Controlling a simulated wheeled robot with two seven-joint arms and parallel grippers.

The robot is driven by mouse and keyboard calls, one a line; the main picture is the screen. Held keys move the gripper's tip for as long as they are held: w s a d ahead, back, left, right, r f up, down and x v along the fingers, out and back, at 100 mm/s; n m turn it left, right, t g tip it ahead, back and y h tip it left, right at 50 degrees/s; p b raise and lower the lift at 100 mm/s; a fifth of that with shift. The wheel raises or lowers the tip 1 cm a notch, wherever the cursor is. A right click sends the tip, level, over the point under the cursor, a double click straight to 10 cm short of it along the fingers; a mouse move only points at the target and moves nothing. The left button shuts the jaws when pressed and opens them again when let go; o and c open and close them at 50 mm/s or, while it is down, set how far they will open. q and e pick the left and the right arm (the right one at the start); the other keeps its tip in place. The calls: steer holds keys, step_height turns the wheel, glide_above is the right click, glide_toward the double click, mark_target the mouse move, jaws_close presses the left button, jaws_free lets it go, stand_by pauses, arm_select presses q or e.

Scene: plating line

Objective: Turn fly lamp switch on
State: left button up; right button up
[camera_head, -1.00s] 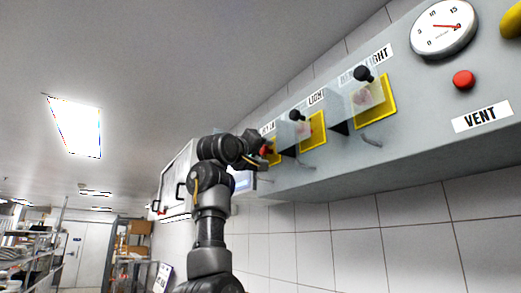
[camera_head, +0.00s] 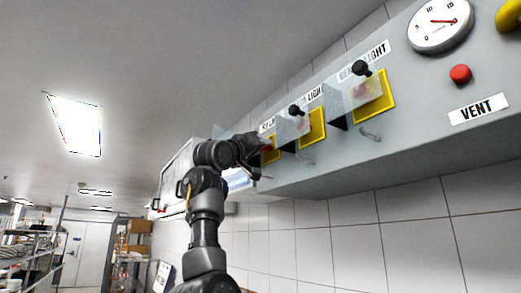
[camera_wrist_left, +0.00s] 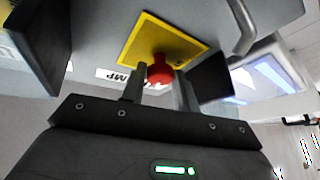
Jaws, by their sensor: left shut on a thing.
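The fly lamp switch is the leftmost on the grey wall panel, with a yellow plate (camera_head: 272,149). Its label is partly hidden in the head view; the wrist view shows the letters "MP" upside down on a label (camera_wrist_left: 118,76). The switch's red knob (camera_wrist_left: 160,70) stands out from the yellow plate (camera_wrist_left: 150,35) in the wrist view. My left gripper (camera_head: 264,149) reaches this switch from the left, and its fingers (camera_wrist_left: 159,88) are shut on the red knob. The exact tilt of the lever is hard to tell. My right gripper is out of view.
Two more yellow-plated switches (camera_head: 312,128) with clear covers and black knobs (camera_head: 362,68) sit to the right. Further right are a red button (camera_head: 460,74), a VENT label (camera_head: 478,109) and a dial (camera_head: 440,24). Shelving (camera_head: 35,250) stands far left.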

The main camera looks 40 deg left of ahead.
arm_select(q)
steer(key=shift+a+m+t+h, duration=0.15)
steer(key=shift+m+t+h, duration=0.15)
steer(key=shift+m+h, duration=1.05)
steer(key=shift+m, duration=0.65)
steer(key=o, duration=1)
steer(key=shift+c, duration=0.2)
steer(key=shift+f, duration=0.1)
steer(key=d+b+v, duration=0.1)
steer(key=b+v, duration=0.8)
steer(key=v, duration=0.1)
steer(key=shift+s+a, duration=0.45)
steer(key=shift+w+f+y, duration=0.1)
steer(key=shift+f+y, duration=0.05)
steer(key=shift+y, duration=0.2)
